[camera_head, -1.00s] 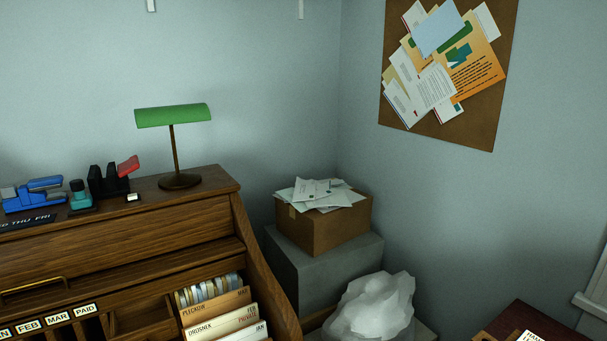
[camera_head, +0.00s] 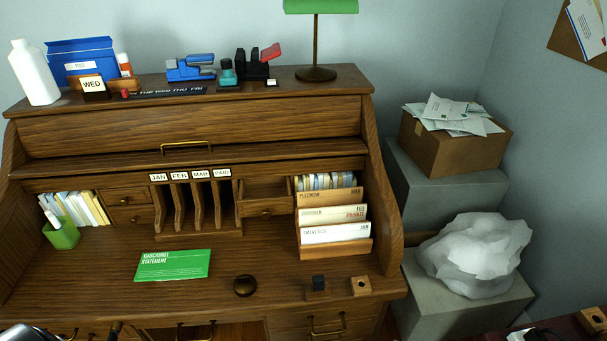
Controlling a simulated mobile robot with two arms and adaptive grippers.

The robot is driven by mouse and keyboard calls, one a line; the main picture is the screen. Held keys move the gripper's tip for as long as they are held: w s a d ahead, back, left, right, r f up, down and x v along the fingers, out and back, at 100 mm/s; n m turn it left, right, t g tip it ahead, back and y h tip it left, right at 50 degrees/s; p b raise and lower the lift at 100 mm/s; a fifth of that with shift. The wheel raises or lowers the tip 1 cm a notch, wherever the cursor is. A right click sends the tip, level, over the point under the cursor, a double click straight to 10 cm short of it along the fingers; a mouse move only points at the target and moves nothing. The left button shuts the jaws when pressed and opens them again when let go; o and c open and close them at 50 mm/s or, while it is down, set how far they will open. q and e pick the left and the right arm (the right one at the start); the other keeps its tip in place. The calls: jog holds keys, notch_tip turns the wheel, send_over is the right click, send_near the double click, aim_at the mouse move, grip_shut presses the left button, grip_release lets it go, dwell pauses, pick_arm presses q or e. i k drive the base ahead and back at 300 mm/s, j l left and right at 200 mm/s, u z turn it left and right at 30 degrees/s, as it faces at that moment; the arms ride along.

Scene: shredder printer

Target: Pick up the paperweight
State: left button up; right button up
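A dark, round, low object (camera_head: 245,286), which looks like the paperweight, sits on the wooden writing surface of the desk (camera_head: 80,275), near its front edge. A green statement sheet (camera_head: 173,265) lies to its left. Nothing touches the round object. At the bottom left edge a pale grey part, perhaps of my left arm, just enters the picture. A small dark shape near it may be a fingertip; its opening cannot be made out. My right gripper is not in view.
Two small wooden blocks (camera_head: 361,286) stand right of the round object, one with a dark cube on top (camera_head: 318,283). A file rack (camera_head: 336,247) stands behind them. A green pen cup (camera_head: 62,235) is at the left. The desk's middle is mostly clear.

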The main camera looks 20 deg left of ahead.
aim_at(245, 286)
jog(key=u, duration=1.25)
